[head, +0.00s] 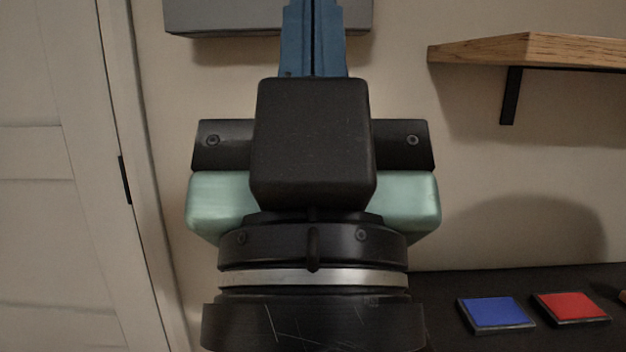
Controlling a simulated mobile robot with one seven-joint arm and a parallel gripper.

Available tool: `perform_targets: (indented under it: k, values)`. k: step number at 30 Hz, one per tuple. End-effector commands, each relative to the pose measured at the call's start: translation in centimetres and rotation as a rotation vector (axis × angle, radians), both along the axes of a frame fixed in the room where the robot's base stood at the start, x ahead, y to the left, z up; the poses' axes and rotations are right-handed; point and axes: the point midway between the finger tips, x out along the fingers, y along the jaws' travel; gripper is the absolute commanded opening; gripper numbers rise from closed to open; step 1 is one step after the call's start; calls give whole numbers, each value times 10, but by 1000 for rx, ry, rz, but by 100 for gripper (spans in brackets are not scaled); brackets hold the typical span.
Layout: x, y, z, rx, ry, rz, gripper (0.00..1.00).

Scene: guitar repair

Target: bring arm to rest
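My gripper (314,35) fills the middle of the head view, seen from behind and pointing up. Its two blue fingers lie close together with only a thin dark line between them, so it looks shut. Nothing shows between the fingers. The very tips are at or beyond the top edge of the picture. My wrist's dark housing and pale green part sit below the fingers and hide what is behind them.
A white panelled door (60,200) stands at left. A grey box-like unit (215,15) is behind the fingers. A wooden shelf (540,48) juts out at upper right. A blue pad (495,312) and a red pad (570,306) lie on the dark worktop (450,290).

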Motion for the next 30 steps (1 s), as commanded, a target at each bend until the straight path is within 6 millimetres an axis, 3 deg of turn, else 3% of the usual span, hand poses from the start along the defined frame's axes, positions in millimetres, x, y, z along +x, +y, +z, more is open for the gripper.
perform_targets:
  k: [1, 18, 24, 30]
  values:
    - [0, 0, 34, -1, 0, -1, 0]
    - [1, 0, 212, -1, 1, 0, 0]
    - [1, 1, 254, -1, 1, 0, 0]
    - [1, 1, 266, -1, 1, 0, 0]
